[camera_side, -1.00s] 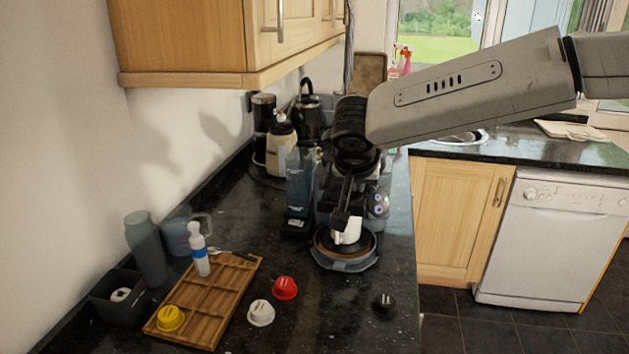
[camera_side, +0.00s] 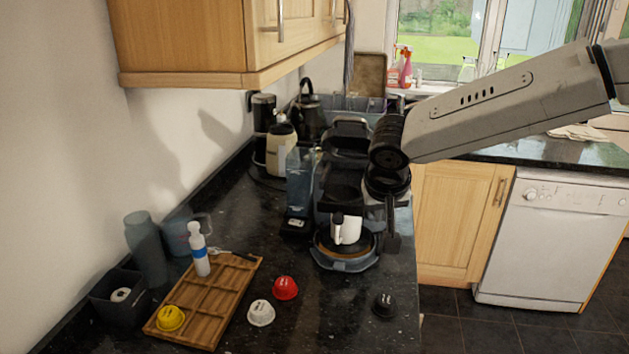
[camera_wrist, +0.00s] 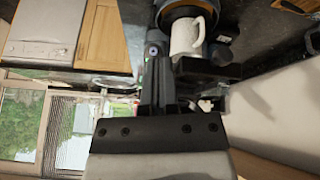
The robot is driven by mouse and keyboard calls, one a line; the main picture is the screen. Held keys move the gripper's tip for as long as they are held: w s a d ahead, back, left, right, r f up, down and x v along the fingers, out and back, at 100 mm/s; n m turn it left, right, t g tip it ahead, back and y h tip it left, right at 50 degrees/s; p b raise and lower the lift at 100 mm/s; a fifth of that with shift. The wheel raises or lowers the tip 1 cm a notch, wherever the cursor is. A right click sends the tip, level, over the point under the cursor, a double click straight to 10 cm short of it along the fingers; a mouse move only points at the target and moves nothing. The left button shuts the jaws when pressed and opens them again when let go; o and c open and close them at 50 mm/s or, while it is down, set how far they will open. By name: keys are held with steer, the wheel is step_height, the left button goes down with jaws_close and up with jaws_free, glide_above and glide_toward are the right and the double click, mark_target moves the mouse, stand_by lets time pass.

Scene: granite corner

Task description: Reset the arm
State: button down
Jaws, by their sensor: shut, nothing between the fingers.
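My gripper (camera_side: 393,240) hangs down at the right side of the coffee machine, shut and empty, apart from the mug. In the wrist view, my gripper (camera_wrist: 157,60) points up the picture beside the machine. The black coffee machine (camera_side: 345,165) stands on the dark counter with its lid raised. A white mug (camera_side: 347,230) stands upright on its round drip tray (camera_side: 345,264). The mug also shows in the wrist view (camera_wrist: 186,38), its handle toward the upper right.
A wooden tray (camera_side: 207,297) holds a yellow capsule (camera_side: 171,318) and a white-and-blue bottle (camera_side: 200,255). Red (camera_side: 285,288), white (camera_side: 261,313) and black (camera_side: 384,305) capsules lie on the counter. A wall cupboard (camera_side: 200,45) overhangs at upper left.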

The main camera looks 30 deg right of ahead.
steer(key=s+d+f+n+g+y, duration=0.1)
steer(key=s+d+f+n+y, duration=0.2)
steer(key=s+f, duration=0.9)
steer(key=s+d+n, duration=0.1)
steer(key=d+n, duration=0.1)
steer(key=d, duration=0.2)
steer(key=shift+s+d+f+n+y, duration=0.2)
steer(key=shift+s+f+n+y, duration=0.15)
steer(key=shift+f+n+y, duration=0.05)
